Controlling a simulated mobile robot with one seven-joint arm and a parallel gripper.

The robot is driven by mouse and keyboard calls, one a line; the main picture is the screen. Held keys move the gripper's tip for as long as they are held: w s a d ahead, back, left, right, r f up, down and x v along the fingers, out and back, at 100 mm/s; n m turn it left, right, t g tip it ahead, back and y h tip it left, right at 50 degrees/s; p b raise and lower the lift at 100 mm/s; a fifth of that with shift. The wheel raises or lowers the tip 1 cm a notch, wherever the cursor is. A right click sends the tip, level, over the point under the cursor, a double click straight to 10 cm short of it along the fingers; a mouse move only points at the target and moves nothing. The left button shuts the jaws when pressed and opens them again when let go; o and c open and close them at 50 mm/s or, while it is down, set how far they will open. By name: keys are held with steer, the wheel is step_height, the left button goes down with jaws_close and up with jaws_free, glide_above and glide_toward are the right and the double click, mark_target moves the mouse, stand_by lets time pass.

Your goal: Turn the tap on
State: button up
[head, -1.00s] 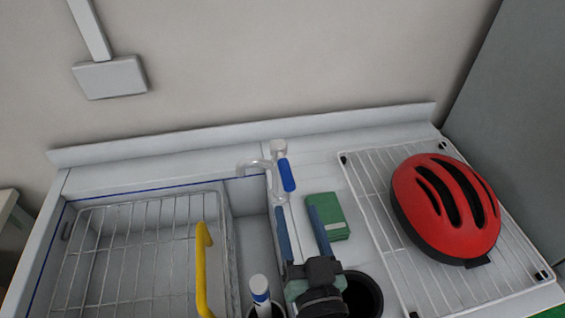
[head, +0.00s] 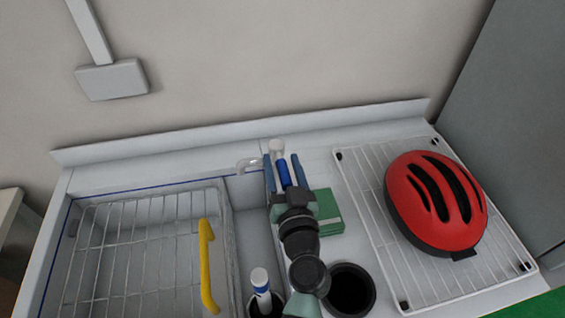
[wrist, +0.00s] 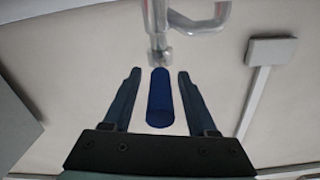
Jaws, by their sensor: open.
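The tap has a pale metal spout (head: 247,164) that reaches left over the sink edge, and a pale top (head: 277,146). Its blue lever handle (head: 284,175) points toward me. My gripper (head: 282,165) is open, with one finger on each side of the blue handle. In the wrist view the handle (wrist: 160,100) lies between the two fingers (wrist: 158,75), with a gap visible on both sides. The tap's metal body (wrist: 158,30) shows beyond the fingertips. My wrist hides the lower part of the tap in the head view.
A green box (head: 327,212) lies just right of my gripper. A red helmet (head: 432,205) rests on a wire rack (head: 375,215) at right. A wire basket (head: 140,240) with a yellow handle (head: 207,265) fills the sink at left. A blue-white bottle (head: 261,290) and a dark round opening (head: 351,290) are in front.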

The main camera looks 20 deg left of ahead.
jaws_close()
stand_by(1.4)
